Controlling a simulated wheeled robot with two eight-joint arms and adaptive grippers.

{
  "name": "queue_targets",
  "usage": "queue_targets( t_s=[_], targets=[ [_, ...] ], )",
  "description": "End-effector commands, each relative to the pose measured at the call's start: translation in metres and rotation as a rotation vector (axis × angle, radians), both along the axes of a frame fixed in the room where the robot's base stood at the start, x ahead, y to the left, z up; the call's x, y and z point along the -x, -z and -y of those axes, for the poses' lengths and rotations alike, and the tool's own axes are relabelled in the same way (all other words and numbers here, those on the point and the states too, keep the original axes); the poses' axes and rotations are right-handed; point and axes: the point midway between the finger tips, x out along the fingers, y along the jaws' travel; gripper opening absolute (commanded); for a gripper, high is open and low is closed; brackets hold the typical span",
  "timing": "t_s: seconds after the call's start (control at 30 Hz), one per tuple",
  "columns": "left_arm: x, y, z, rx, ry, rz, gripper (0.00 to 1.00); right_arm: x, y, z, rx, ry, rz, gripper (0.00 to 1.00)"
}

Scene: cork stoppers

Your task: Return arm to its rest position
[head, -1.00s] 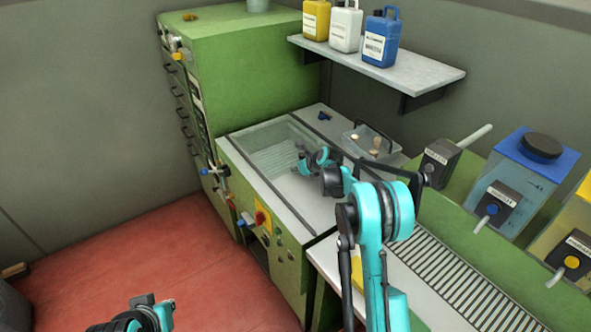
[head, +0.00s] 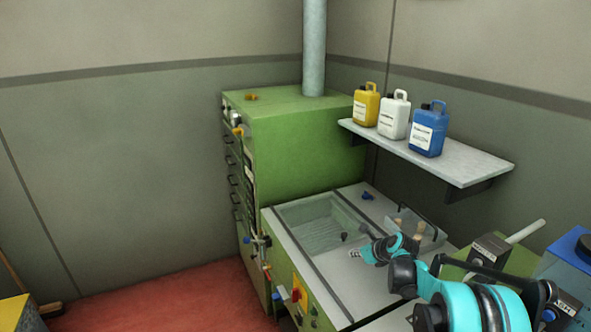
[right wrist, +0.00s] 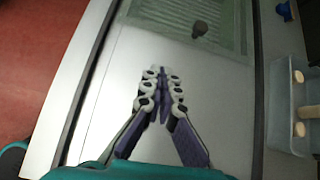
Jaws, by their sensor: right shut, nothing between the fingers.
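My right gripper (head: 356,253) is over the pale metal top in front of the sunken basin (head: 318,232). In the right wrist view its fingers (right wrist: 163,92) are together with nothing between them. A small dark round object (head: 344,236) shows at the basin; it also shows in the right wrist view (right wrist: 200,28), apart from the fingertips. Cork stoppers (head: 419,229) are in a clear tray right of my gripper; the tray wall (right wrist: 281,95) and corks (right wrist: 299,129) show in the right wrist view. My left gripper is out of view.
A tall green cabinet (head: 310,150) stands behind the basin. A shelf (head: 450,165) with yellow, white and blue jugs overhangs on the right. A small blue item (head: 367,196) lies behind the tray.

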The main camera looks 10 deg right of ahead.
Motion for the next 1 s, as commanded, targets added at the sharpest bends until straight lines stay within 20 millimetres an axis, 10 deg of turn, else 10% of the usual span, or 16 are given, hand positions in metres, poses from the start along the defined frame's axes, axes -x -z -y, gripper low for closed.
queue_targets(
  t_s=[0.5,0.8,1.0],
  targets=[
    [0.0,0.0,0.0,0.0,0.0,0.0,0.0,0.195,-0.097,-0.085,0.986,-0.987,0.168,0.0],
    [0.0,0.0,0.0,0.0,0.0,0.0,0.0,0.324,-0.086,-0.104,1.545,-1.669,0.259,0.0],
    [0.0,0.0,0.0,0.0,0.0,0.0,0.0,0.373,-0.066,-0.104,1.774,-1.993,0.295,0.0]
  ],
)
